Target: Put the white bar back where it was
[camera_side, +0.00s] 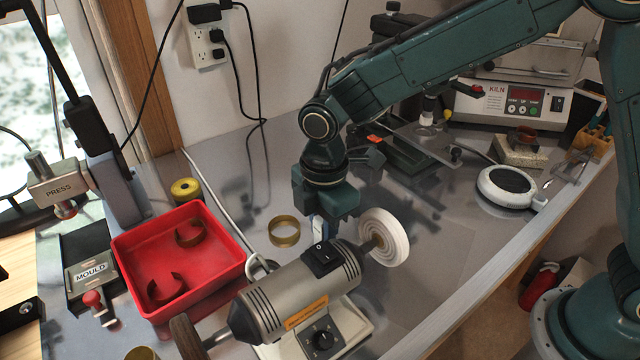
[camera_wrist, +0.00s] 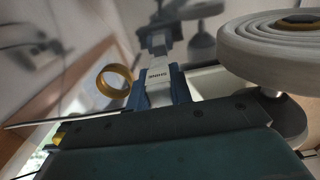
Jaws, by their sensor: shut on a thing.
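My gripper (camera_side: 318,228) points down just behind the grey bench polisher (camera_side: 290,295), left of its white buffing wheel (camera_side: 384,238). In the wrist view my gripper (camera_wrist: 158,92) has its two blue fingers shut on the white bar (camera_wrist: 157,77), which carries dark lettering. The bar sits between the fingers with its lettered face showing. In the side view the bar is mostly hidden by the fingers and the polisher. I cannot tell whether the bar touches the bench.
A brass ring (camera_side: 284,231) stands on the bench close left of my gripper. A red tray (camera_side: 178,262) holds dark curved pieces. A kiln (camera_side: 515,100) and a round white-rimmed device (camera_side: 506,187) are at the right. The bench (camera_side: 430,265) right of the wheel is clear.

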